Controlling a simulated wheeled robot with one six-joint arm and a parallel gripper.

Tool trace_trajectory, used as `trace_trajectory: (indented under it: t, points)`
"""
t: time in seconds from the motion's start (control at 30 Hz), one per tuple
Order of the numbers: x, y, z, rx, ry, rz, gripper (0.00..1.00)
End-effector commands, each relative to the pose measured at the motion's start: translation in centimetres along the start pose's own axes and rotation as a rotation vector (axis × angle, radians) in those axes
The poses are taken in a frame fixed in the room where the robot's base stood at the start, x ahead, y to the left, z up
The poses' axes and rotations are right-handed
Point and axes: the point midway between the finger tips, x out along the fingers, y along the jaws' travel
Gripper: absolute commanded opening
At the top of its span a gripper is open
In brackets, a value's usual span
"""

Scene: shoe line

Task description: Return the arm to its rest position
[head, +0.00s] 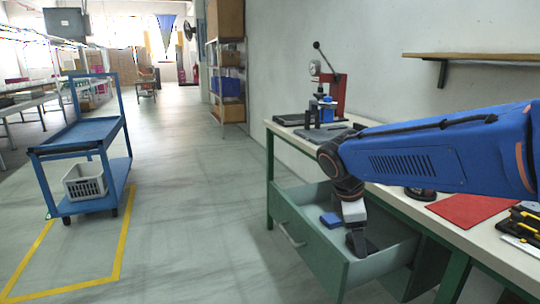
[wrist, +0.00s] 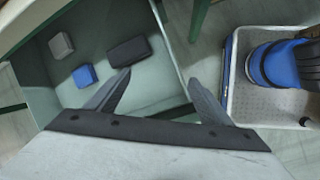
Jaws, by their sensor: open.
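My blue arm reaches in from the right in the head view and bends down at the wrist. My gripper (head: 357,243) hangs at the open green drawer (head: 315,249) of the workbench. In the wrist view my gripper (wrist: 156,92) has its two dark fingers spread apart with nothing between them. Beyond the fingers, inside the drawer (wrist: 150,88), lie a blue block (wrist: 85,76), a grey block (wrist: 61,45) and a dark block (wrist: 129,52). The blue block (head: 330,220) also shows in the head view. The gripper's exact height above the drawer floor is hard to tell.
The workbench top (head: 400,200) carries a red mat (head: 468,209), tools at the right and a press (head: 328,90) at the back. A wooden wall shelf (head: 470,56) is above. A blue cart (head: 85,135) with a grey basket (head: 85,182) stands left. The floor between is clear.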

Motion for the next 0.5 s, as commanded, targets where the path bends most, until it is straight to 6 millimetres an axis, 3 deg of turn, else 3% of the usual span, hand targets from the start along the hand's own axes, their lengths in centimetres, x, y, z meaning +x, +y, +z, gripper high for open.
trace_trajectory:
  t: [0.2, 0.5]
  points:
    - [-0.1, -5.1, 4.0, 0.351, 0.098, -0.006, 0.74]
    - [0.4, -12.1, 7.1, 0.827, 0.229, -0.034, 0.74]
